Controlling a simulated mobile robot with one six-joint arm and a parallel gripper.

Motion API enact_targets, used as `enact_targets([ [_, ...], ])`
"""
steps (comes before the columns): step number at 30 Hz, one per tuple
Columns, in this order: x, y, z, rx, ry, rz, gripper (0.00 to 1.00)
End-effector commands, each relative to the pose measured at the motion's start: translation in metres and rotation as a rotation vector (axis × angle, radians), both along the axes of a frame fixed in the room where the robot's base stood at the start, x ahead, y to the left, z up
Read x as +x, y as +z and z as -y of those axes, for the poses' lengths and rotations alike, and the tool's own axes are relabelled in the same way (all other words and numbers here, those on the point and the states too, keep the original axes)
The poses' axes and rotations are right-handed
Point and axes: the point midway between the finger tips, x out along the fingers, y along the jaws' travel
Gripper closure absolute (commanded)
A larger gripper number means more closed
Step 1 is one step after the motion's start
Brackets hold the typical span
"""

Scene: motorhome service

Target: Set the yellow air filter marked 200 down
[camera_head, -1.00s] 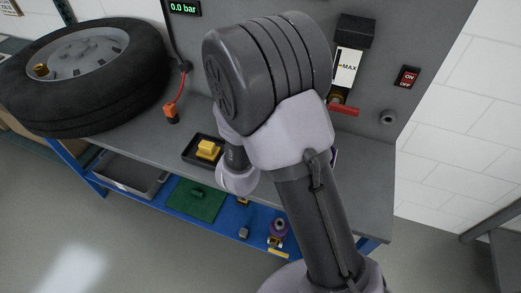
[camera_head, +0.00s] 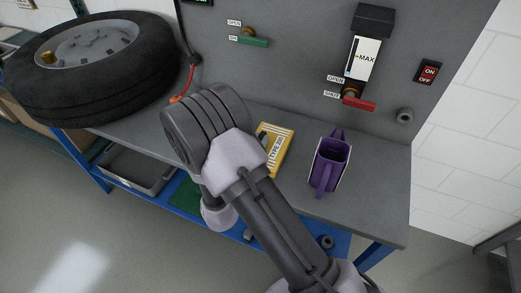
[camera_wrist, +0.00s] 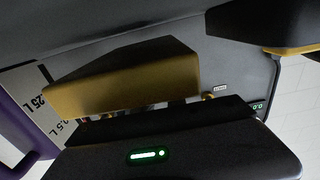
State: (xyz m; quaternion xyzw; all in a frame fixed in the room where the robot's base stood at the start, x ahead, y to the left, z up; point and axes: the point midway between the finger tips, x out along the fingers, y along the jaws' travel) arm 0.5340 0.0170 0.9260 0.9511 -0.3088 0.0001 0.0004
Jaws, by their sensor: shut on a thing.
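The yellow air filter (camera_head: 278,152) has a white label reading TYPE 200. It is over the right part of the grey bench, just left of the purple jug. My gripper (camera_head: 263,133) is shut on it; my arm hides most of the gripper and the filter's left side. I cannot tell whether the filter touches the bench.
The purple jug (camera_head: 330,162) stands close right of the filter. A wheel (camera_head: 90,62) lies at the bench's left. A red-handled valve (camera_head: 358,104) and an on/off switch (camera_head: 428,72) are on the back panel. Bare bench (camera_head: 385,190) lies right of the jug.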

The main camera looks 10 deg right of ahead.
Motion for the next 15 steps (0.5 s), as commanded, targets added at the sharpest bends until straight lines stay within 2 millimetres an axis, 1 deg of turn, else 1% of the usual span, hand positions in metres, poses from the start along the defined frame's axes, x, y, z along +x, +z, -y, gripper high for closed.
enact_targets([
  [1, 0.0, -0.014, 0.0, 0.0, 0.0, -0.001, 1.0],
  [3, 0.0, -0.023, 0.0, 0.0, 0.0, -0.001, 1.0],
  [9, 0.0, -0.02, 0.0, 0.0, 0.0, 0.0, 1.0],
  [14, 0.0, -0.025, 0.0, 0.001, 0.0, 0.001, 1.0],
  [15, 0.0, -0.024, 0.0, 0.0, 0.0, 0.0, 0.76],
])
